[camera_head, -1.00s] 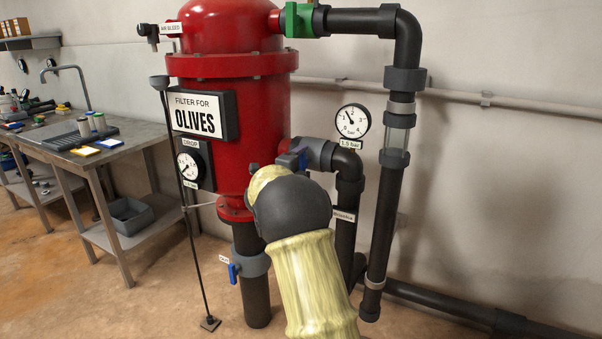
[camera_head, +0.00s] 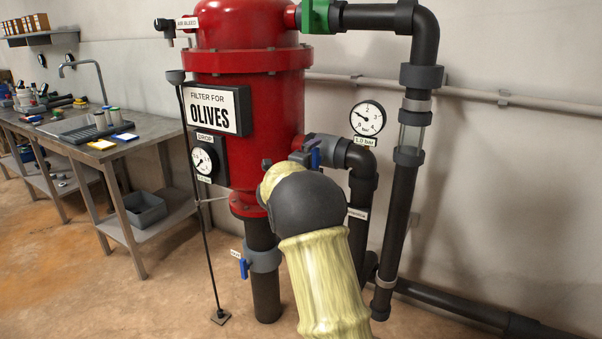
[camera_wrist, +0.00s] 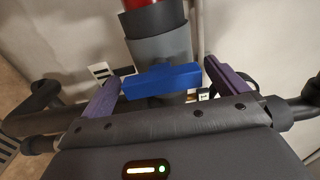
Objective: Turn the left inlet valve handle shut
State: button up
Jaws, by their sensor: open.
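The blue valve handle (camera_head: 315,157) is on the grey valve body (camera_head: 333,151) in the pipe at the right side of the red tank. My arm hides part of this area in the head view. In the wrist view the blue handle (camera_wrist: 162,80) lies crosswise to the grey pipe section (camera_wrist: 163,45). My gripper (camera_wrist: 168,68) is open, with one purple finger near each end of the handle. I cannot tell whether either finger touches it.
The red filter tank (camera_head: 250,110) stands left of the valve. A gauge (camera_head: 367,118) marked 1.0 bar is above it. Another blue handle (camera_head: 243,268) is low on the tank's bottom pipe. Dark pipes (camera_head: 397,210) rise at right. A metal workbench (camera_head: 150,135) is at left.

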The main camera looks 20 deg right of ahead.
jog(key=p+v, duration=0.1)
jog(key=v, duration=1.6)
jog(key=shift+f, duration=0.1)
jog(key=s+a+f+n+y, duration=0.6)
jog(key=a+f+n+y, duration=0.3)
jog(key=n+y, duration=0.65)
jog(key=s+d+f+n+g, duration=0.1)
jog(key=s+f+n+g, duration=0.25)
jog(key=s, duration=0.35)
jog(key=s+f+n+g+h, duration=0.1)
jog(key=s+f+n+g, duration=0.15)
jog(key=s+n, duration=0.35)
jog(key=s+d+f+n+g, duration=0.15)
jog(key=s+f+n, duration=0.25)
jog(key=s, duration=0.4)
notch_tip(320, 180, up, 31)
jog(key=p, duration=3.1)
jog(key=shift+a+g, duration=0.4)
jog(key=shift+g, duration=0.05)
